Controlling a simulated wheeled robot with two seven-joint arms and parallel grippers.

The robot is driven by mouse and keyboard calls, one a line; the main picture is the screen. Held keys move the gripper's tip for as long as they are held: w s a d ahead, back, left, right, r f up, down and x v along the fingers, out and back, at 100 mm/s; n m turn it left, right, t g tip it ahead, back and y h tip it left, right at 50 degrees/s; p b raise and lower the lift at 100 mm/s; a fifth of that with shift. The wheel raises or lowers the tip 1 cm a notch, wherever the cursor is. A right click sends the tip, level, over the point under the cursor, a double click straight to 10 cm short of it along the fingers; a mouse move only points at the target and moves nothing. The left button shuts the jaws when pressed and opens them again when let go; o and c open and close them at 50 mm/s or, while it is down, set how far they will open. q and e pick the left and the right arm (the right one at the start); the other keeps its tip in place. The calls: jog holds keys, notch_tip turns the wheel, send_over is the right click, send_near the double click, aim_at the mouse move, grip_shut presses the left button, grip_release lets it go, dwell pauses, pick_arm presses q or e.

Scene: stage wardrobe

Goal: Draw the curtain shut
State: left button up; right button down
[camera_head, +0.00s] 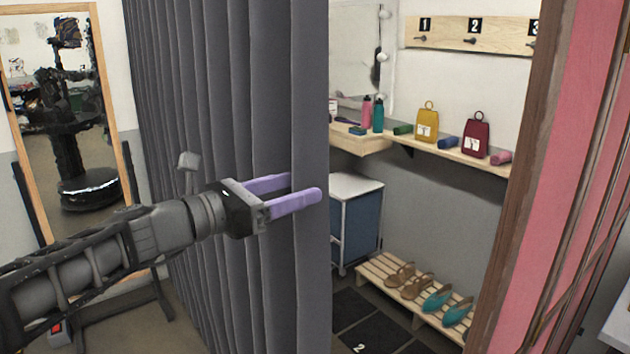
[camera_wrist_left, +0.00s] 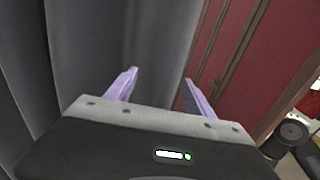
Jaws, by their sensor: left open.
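The grey pleated curtain (camera_head: 230,90) hangs from the left to the middle of the head view, and its free edge is near the middle. To the right of that edge is an open gap into a cubicle. My left gripper (camera_head: 300,190) has purple fingers and is open at the curtain's free edge. In the left wrist view the curtain (camera_wrist_left: 85,50) fills the left and reaches between the spread fingers of the gripper (camera_wrist_left: 160,85). I cannot tell whether the fingers touch the cloth. My right gripper is not in view.
A wood post (camera_head: 525,150) and pink panel (camera_head: 585,130) stand right of the gap. Inside are a shelf (camera_head: 470,158) with bags and bottles, a blue cart (camera_head: 357,220), and a slatted rack (camera_head: 395,272) with shoes. A framed mirror (camera_head: 98,100) stands at left.

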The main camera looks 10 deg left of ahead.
aim_at(312, 184)
pick_arm(q)
jog(key=x, duration=0.5)
grip_shut()
dwell(0.7)
